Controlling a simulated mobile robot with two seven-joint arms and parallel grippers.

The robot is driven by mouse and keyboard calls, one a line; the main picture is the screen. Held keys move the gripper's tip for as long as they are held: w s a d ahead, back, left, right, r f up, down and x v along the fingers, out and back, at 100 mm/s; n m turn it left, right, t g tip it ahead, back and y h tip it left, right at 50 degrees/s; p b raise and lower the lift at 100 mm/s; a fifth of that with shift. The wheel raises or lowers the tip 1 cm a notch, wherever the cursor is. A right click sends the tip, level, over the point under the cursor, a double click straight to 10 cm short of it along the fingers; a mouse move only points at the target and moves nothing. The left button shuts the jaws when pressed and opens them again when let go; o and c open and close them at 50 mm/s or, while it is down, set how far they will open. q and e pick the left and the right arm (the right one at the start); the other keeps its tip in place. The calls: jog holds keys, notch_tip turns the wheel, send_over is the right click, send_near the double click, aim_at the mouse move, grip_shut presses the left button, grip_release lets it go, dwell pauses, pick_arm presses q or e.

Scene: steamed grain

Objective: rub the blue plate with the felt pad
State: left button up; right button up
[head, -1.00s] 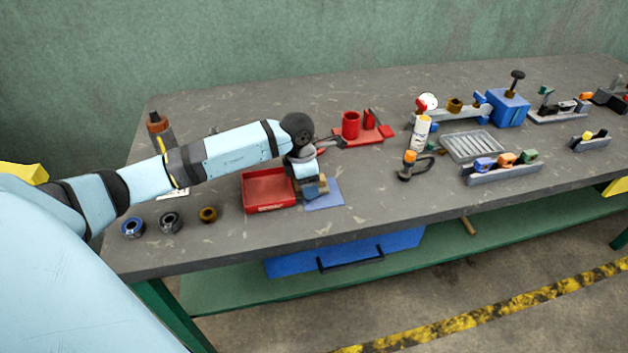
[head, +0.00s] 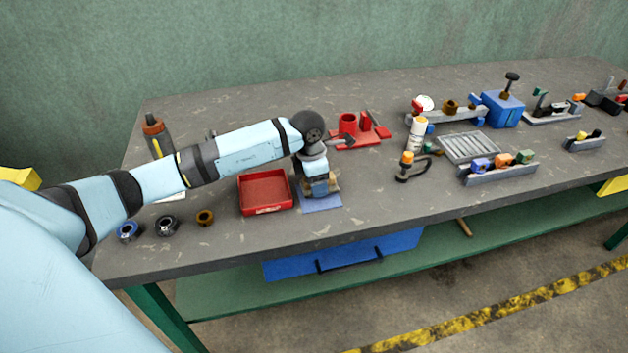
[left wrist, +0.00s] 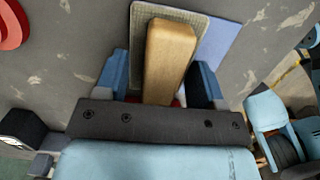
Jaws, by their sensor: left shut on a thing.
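The blue plate (head: 322,204) lies flat on the workbench, just right of a red tray. My left gripper (head: 321,188) is over the plate and hides much of it. The gripper is shut on the felt pad, a wooden grip block (left wrist: 170,58) with a grey felt base (left wrist: 139,35). In the left wrist view the fingers hold the block from both sides, and the blue plate (left wrist: 222,38) shows beyond the pad's right edge. The pad appears to lie on or very close above the plate; contact cannot be told. My right gripper is not in view.
The open red tray (head: 268,208) stands left of the plate. A red holder (head: 362,138) is behind it. Several rings, one of them brass (head: 205,217), lie at the left. A cable tool (head: 408,165) and white bottle (head: 417,134) stand right.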

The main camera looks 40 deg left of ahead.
pick_arm(q)
jog(key=shift+r+p, duration=1.5)
jog(key=shift+r, duration=1.5)
jog(key=shift+r, duration=0.1)
jog(key=shift+r+p, duration=0.75)
jog(key=shift+r, duration=0.7)
